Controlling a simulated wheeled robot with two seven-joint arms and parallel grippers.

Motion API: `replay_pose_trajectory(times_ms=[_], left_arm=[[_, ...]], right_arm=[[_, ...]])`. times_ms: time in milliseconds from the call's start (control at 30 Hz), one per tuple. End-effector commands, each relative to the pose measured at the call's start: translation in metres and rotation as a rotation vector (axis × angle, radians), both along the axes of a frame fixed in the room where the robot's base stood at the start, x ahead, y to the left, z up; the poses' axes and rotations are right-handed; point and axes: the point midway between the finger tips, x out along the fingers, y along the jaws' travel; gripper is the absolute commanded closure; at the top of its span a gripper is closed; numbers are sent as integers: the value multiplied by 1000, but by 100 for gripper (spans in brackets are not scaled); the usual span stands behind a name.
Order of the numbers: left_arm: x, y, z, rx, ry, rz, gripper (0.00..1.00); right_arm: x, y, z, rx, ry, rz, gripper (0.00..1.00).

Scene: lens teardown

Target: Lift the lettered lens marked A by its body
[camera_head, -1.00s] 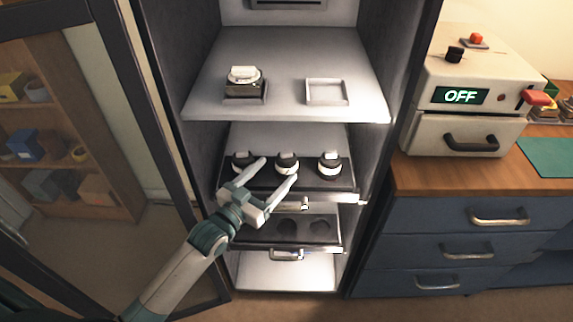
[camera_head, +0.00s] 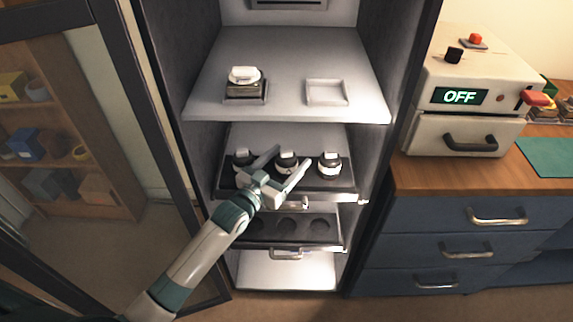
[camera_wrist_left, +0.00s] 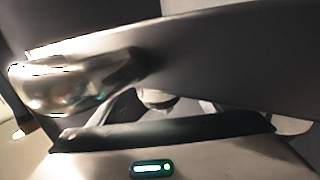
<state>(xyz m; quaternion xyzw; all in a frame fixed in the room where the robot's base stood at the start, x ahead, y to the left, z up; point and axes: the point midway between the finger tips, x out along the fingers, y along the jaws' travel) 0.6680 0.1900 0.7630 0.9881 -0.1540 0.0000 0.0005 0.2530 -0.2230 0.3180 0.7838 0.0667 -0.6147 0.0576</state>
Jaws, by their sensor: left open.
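Three dark lenses with white tops stand in a row on the pulled-out dark tray (camera_head: 312,184) of the cabinet: a left lens (camera_head: 243,157), a middle lens (camera_head: 287,161) and a right lens (camera_head: 329,163). No letters are legible, so I cannot tell which is A. My left gripper (camera_head: 292,157) is open and empty. Its fingers reach over the tray on either side of the middle lens in the picture; I cannot tell their height or whether they touch it. The left wrist view shows a dark band and a small rounded thing (camera_wrist_left: 157,98), partly hidden. My right gripper is not in view.
The shelf above holds a boxy device with a white top (camera_head: 244,82) and an empty white tray (camera_head: 326,92). A lower drawer with round recesses (camera_head: 288,226) sits below. The cabinet walls bound both sides. A machine reading OFF (camera_head: 460,97) stands on the right counter.

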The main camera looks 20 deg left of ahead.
Motion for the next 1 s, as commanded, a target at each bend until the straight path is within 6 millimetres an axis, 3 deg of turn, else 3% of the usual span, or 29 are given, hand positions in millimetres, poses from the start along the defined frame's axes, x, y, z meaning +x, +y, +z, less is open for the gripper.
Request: replay_pose_trajectory(times_ms=[300, 767, 800, 967, 1000], left_arm=[[32, -11, -1, 0, -1, 0, 29], [32, -11, -1, 1, 0, 0, 29], [32, -11, -1, 1, 0, 0, 31], [32, -11, -1, 1, 0, 0, 70], [32, -11, -1, 1, 0, 0, 73]], right_arm=[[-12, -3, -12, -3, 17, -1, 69], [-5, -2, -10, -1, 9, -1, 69], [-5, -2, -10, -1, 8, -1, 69], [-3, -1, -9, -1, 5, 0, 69], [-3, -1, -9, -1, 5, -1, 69]])
